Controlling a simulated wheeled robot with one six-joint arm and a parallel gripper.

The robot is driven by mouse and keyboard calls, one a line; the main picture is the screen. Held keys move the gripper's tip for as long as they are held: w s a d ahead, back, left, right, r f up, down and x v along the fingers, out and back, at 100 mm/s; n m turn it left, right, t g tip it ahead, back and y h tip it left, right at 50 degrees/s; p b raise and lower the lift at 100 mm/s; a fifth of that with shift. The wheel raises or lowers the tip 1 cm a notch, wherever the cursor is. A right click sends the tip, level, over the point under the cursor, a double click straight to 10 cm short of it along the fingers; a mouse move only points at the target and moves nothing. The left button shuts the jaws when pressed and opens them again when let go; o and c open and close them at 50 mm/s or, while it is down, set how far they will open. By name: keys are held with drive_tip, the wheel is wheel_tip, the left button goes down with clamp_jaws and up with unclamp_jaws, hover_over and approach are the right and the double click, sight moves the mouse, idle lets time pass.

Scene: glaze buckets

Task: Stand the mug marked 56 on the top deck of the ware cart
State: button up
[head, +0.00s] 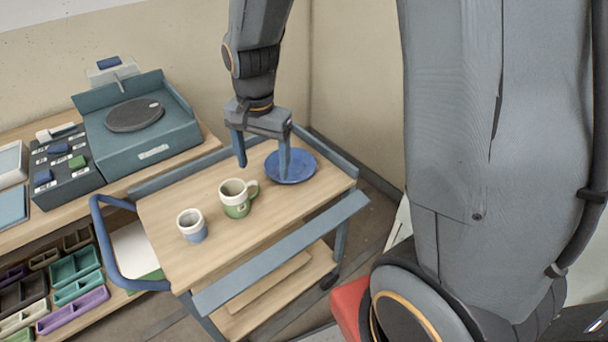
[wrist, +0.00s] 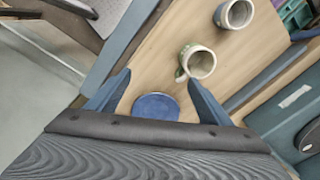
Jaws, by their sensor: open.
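A mug with a cream top, green base and a side handle (head: 237,207) stands upright on the wooden top deck of the ware cart (head: 277,212). A small label shows on it, but I cannot read the number. It also shows in the wrist view (wrist: 197,63). My gripper (head: 263,169) is open and empty above the deck, to the right of the mug and by the blue plate (head: 300,165). In the wrist view my gripper (wrist: 158,76) has its fingers spread, with the mug beyond them and the plate between them.
A cream and blue cup (head: 192,227) stands left of the mug on the deck. A blue handle (head: 100,235) is at the cart's left end. A teal wheel unit (head: 150,130) and a dark box (head: 65,165) sit on the bench behind. The deck's front is clear.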

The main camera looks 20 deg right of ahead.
drive_tip(key=s+d+r+n, duration=0.1)
drive_tip(key=s+d+n, duration=0.6)
drive_tip(key=s, duration=0.3)
drive_tip(key=shift+r+n+t, duration=0.3)
drive_tip(key=shift+n, duration=0.5)
drive_tip(key=shift+w, duration=0.1)
